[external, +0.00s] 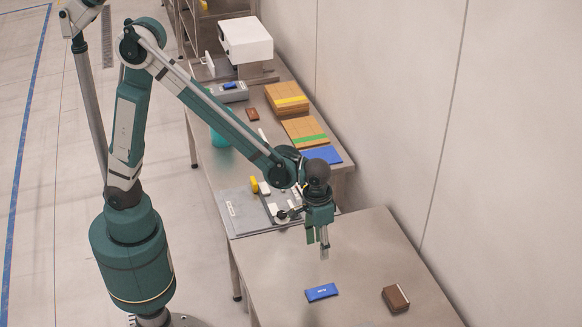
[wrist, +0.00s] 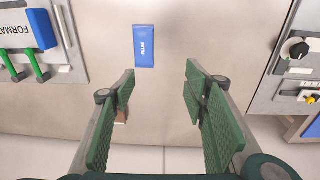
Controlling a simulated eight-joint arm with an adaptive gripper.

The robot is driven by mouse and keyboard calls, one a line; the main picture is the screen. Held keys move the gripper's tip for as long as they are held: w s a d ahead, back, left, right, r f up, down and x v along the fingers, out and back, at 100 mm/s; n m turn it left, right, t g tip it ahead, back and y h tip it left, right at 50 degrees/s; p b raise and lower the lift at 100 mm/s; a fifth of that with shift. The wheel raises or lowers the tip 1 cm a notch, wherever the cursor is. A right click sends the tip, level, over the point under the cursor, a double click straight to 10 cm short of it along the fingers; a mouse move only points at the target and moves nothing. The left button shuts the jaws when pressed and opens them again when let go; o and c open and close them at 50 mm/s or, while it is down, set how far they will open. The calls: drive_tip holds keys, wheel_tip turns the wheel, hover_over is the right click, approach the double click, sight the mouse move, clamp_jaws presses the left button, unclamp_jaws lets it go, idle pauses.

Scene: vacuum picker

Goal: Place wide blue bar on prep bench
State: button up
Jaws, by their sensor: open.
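A blue bar (external: 321,292) with white lettering lies flat on the near metal bench (external: 280,262). In the wrist view the blue bar (wrist: 144,46) reads PLUM and lies ahead of the fingertips, left of centre. My gripper (external: 317,246) hangs above that bench, pointing down, with its fingertips apart from the bar. In the wrist view the gripper (wrist: 160,70) is open, its two green fingers wide apart with nothing between them. I cannot tell from the frames which bench is called the prep bench.
A brown block (external: 395,299) lies right of the bar. The farther bench holds a blue flat piece (external: 321,155), cardboard stacks (external: 289,98), a small blue bar (external: 229,86) on a grey device and a white box (external: 245,40). A wall runs along the right. The near bench has free room.

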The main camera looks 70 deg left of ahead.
drive_tip(key=s+a+r+t, duration=0.1)
drive_tip(key=s+a+r, duration=0.3)
drive_tip(key=a, duration=0.5)
drive_tip(key=s+a+r+t, duration=0.25)
drive_tip(key=a+r, duration=0.35)
drive_tip(key=a, duration=0.3)
drive_tip(key=s+a+r+t, duration=0.1)
drive_tip(key=s+a+r, duration=0.35)
drive_tip(key=a, duration=0.45)
drive_tip(key=s+a+r+t, duration=0.1)
drive_tip(key=s+a+t, duration=0.1)
drive_tip(key=s+a, duration=0.5)
drive_tip(key=shift+s+a, duration=0.2)
drive_tip(key=shift+a, duration=0.35)
